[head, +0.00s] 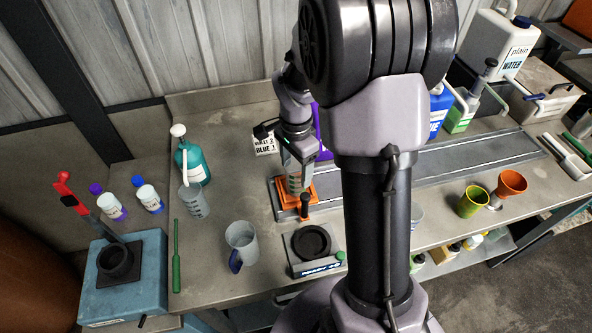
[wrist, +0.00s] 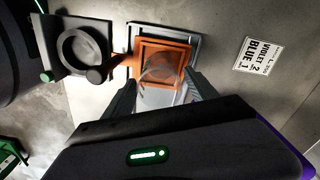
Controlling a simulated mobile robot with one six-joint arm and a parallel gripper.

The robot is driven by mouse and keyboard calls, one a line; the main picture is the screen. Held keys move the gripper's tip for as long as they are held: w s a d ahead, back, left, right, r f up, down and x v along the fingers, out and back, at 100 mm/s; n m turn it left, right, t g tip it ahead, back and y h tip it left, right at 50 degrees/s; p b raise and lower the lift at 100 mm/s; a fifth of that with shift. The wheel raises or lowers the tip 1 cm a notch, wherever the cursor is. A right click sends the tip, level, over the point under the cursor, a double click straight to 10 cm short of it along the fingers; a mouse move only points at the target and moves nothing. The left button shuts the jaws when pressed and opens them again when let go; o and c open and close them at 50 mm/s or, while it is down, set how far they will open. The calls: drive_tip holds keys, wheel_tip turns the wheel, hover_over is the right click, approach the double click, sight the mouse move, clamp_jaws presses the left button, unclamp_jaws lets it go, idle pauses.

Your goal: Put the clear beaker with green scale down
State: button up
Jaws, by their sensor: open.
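The clear beaker with green scale (head: 294,183) stands in or on the orange square holder (head: 313,190) at the near end of the grey rail. In the wrist view the beaker (wrist: 160,68) shows as a faint clear round shape over the orange holder (wrist: 143,50). My gripper (head: 297,165) is at the beaker from above. In the wrist view its two fingers (wrist: 160,82) are apart, one on each side of the beaker. Whether they still touch it is hard to tell. My arm hides part of the rail.
A dark ring on a scale-like device (head: 312,243) is close in front of the holder. A grey jug with blue handle (head: 241,245) and a teal bottle (head: 189,162) stand to the left. A printed "VIOLET 2 BLUE 1" card (wrist: 258,55) lies nearby.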

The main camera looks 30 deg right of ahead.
wheel_tip(320, 180, up, 10)
drive_tip(key=p, duration=0.3)
drive_tip(key=s+a+r+n+t, duration=0.3)
drive_tip(key=s+a+r+n, duration=0.25)
drive_tip(key=a+r, duration=0.3)
drive_tip(key=s+a+r+n+t+y, duration=0.2)
drive_tip(key=s+a+n, duration=0.5)
drive_tip(key=s, duration=0.4)
drive_tip(key=shift+s+a+r+t, duration=0.4)
